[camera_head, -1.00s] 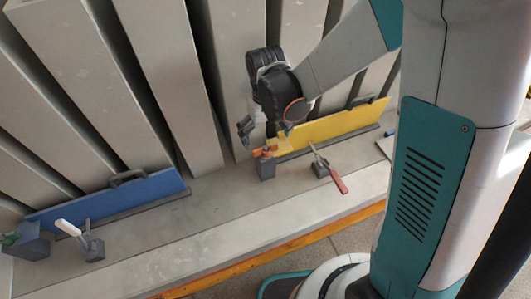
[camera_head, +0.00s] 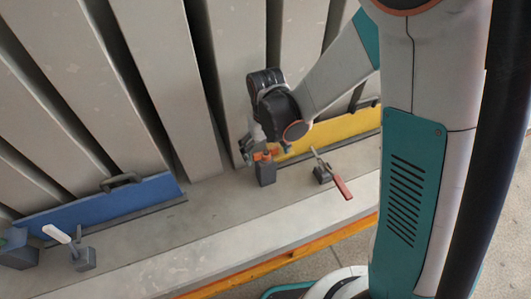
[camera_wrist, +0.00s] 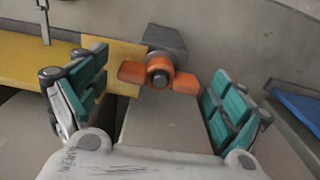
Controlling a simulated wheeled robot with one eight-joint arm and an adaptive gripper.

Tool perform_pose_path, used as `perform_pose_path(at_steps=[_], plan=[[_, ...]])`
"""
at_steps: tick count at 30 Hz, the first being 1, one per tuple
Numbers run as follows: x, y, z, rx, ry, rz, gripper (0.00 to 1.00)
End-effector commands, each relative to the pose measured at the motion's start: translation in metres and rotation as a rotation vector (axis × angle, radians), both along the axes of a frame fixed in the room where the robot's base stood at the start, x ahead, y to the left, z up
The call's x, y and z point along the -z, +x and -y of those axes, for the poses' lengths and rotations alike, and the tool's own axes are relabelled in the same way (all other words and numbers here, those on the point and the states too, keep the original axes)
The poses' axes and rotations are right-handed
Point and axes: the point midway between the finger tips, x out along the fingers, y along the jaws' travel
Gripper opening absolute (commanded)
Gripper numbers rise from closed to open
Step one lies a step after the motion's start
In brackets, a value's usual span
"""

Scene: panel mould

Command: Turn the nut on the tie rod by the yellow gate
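The orange wing nut (camera_wrist: 160,72) sits on the tie rod, whose round dark end shows in its middle, against a grey block (camera_wrist: 166,38). In the wrist view its two wings point left and right. My gripper (camera_wrist: 157,88) is open, with one teal-padded finger on each side of the nut and gaps between. In the head view the nut (camera_head: 268,154) sits on the grey block (camera_head: 266,173) beside the left end of the yellow gate (camera_head: 335,128). My gripper (camera_head: 250,148) is just above and left of it, partly hidden by my wrist.
A clamp with a red handle (camera_head: 341,187) stands right of the block. A blue gate (camera_head: 100,203) with a white-handled clamp (camera_head: 58,235) is at the left. Tall grey panels (camera_head: 150,75) stand behind. The ledge between the gates is clear.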

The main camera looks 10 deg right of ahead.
Motion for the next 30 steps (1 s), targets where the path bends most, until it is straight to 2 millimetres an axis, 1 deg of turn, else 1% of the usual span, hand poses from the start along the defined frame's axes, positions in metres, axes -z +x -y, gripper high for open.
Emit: perform_pose_path(at_steps=[1, 4, 5, 7, 8, 11, 12, 13, 15, 16, 17, 21, 30], plan=[[0.0000, 0.0000, 0.0000, 0.000, 0.000, 0.000, 0.71], [0.0000, 0.0000, 0.0000, 0.000, 0.000, 0.000, 0.48], [0.0000, 0.0000, 0.0000, 0.000, 0.000, 0.000, 0.46], [0.0000, 0.0000, 0.0000, 0.000, 0.000, 0.000, 0.46], [0.0000, -0.0001, 0.0000, 0.000, 0.000, 0.000, 0.42], [0.0006, -0.0001, 0.0000, 0.033, 0.000, 0.000, 0.42], [0.0010, -0.0002, 0.0001, 0.068, 0.000, 0.000, 0.38], [0.0013, -0.0002, 0.0001, 0.099, 0.000, 0.000, 0.38], [0.0016, -0.0001, 0.0000, 0.176, 0.000, 0.000, 0.27], [0.0016, -0.0001, 0.0000, 0.206, 0.000, 0.000, 0.27], [0.0015, -0.0001, 0.0001, 0.233, 0.000, 0.000, 0.22], [0.0007, -0.0002, 0.0002, 0.302, 0.000, 0.000, 0.21], [0.0006, -0.0010, 0.0003, 0.325, 0.000, -0.002, 0.21]])
